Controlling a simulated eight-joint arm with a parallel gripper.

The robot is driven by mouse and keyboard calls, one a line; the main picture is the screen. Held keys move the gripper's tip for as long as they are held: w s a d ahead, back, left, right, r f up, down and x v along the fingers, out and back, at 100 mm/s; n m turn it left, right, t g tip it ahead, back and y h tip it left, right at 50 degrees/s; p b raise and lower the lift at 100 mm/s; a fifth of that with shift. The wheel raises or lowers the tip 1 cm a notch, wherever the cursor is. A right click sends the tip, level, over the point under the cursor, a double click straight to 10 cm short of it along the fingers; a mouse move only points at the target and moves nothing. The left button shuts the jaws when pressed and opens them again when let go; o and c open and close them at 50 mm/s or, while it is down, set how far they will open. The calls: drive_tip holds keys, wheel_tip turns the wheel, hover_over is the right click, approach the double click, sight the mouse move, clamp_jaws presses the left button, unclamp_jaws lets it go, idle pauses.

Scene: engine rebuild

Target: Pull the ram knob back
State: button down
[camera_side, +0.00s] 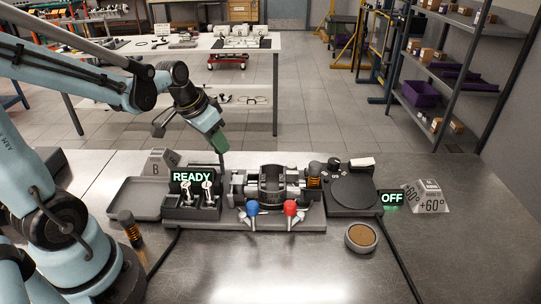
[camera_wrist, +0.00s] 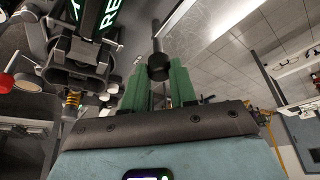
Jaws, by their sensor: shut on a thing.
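My gripper (camera_side: 217,147) is above the back of the bench fixture, its green fingers pointing down and slightly right. In the wrist view my gripper (camera_wrist: 158,82) is shut on a dark round knob, the ram knob (camera_wrist: 158,68), which sits between the fingertips. A thin dark rod (camera_wrist: 156,40) runs from the knob away from the fingers. In the side view the fingers hide the knob; a dark rod (camera_side: 221,161) shows just below them, behind the clamping fixture (camera_side: 270,184). The fixture has a blue-balled lever (camera_side: 252,208) and a red-balled lever (camera_side: 290,207) in front.
A switch box with a green READY sign (camera_side: 192,177) stands left of the fixture, beside a grey tray (camera_side: 133,207). A dark round turntable (camera_side: 353,191) and an OFF sign (camera_side: 392,198) are at the right. A round cup (camera_side: 360,238) stands in front. The front bench is mostly clear.

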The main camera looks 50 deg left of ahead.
drive_tip(key=shift+s+a, duration=0.2)
drive_tip(key=c, duration=0.9)
unclamp_jaws()
drive_tip(key=v, duration=1.2)
drive_tip(key=shift+r, duration=0.1)
drive_tip(key=shift+w+d, duration=0.1)
drive_tip(key=d+f+t, duration=0.1)
drive_tip(key=d+f, duration=0.1)
drive_tip(key=d, duration=0.1)
drive_tip(key=d+f, duration=0.2)
drive_tip(key=d, duration=0.1)
drive_tip(key=d+f+t, duration=0.1)
drive_tip(key=d+f, duration=0.2)
drive_tip(key=d, duration=0.1)
drive_tip(key=shift+s+t, duration=0.25)
drive_tip(key=shift+t, duration=0.05)
